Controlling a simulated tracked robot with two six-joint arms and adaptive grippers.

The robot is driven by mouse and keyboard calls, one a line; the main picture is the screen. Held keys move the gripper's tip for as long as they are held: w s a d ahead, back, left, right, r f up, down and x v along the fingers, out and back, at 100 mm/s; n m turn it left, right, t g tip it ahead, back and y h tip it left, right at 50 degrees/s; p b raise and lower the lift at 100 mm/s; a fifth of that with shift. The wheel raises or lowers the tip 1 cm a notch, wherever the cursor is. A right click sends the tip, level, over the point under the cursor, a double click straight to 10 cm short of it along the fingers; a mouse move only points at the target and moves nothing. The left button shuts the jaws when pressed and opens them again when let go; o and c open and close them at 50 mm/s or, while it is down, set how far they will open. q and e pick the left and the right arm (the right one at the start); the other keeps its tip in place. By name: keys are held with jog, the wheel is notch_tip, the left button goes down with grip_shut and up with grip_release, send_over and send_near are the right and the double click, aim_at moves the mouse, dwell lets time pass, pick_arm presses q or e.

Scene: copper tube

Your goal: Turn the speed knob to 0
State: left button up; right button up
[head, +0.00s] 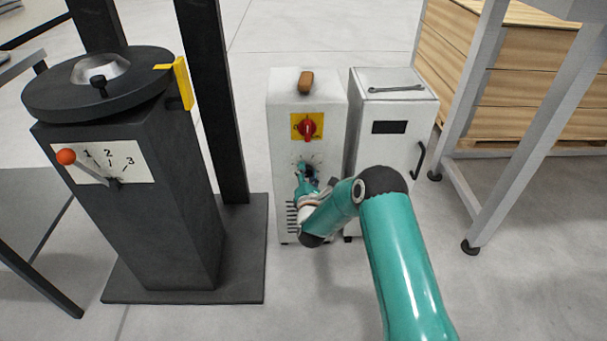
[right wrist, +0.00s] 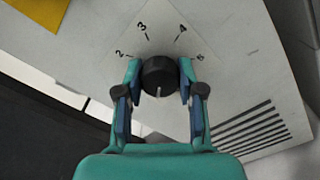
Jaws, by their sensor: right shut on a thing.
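The speed knob (right wrist: 160,76) is a round black knob on a pale panel, with a light pointer line on its face. In the right wrist view the line points toward the bottom of the picture. The numbers 2, 3, 4 and one more show around its upper side; the rest of the scale is hidden by the gripper. My right gripper (right wrist: 160,80) is shut on the knob, one finger on each side. In the head view my right gripper (head: 307,176) is at the front of the white cabinet (head: 283,150) and mostly covers the knob. My left gripper is not in view.
A red switch on a yellow plate (head: 307,127) sits above the knob. A second white cabinet (head: 395,150) with a wrench (head: 396,88) on top stands to the right. A black machine with an orange-tipped lever (head: 66,157) stands to the left. Vent slots (right wrist: 247,130) lie beside the gripper.

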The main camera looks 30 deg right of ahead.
jog(key=shift+w+a, duration=0.1)
jog(key=shift+a, duration=0.05)
jog(key=o, duration=1.1)
jog(key=shift+f, duration=0.1)
jog(key=shift+o, duration=0.2)
jog(key=v, duration=1.2)
